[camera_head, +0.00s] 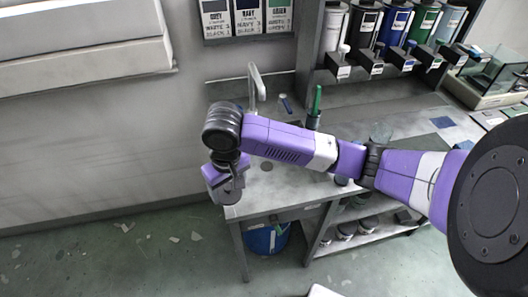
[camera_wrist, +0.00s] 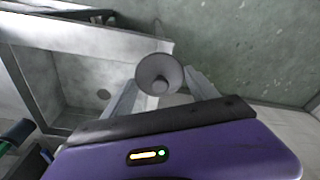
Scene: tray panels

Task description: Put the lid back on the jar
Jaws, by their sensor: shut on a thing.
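My gripper (camera_head: 229,190) hangs at the left end of the bench, near its front left corner. In the wrist view its two fingers are shut on a round grey piece with a small knob-like middle, which looks like the lid (camera_wrist: 160,70). In the head view the held piece is hardly told apart from the gripper. I cannot tell for sure which vessel is the jar. Several round jars or tins (camera_head: 346,230) stand on the shelf under the bench, and part of the bench top is hidden behind my arm.
The grey bench (camera_head: 285,185) has a tap (camera_head: 257,85) and a green-handled tool (camera_head: 316,100) in a holder. A blue bucket (camera_head: 266,239) stands below. Coloured dispensers (camera_head: 395,25) line the back, and a glass-sided box (camera_head: 495,80) is at right. The floor at left is open.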

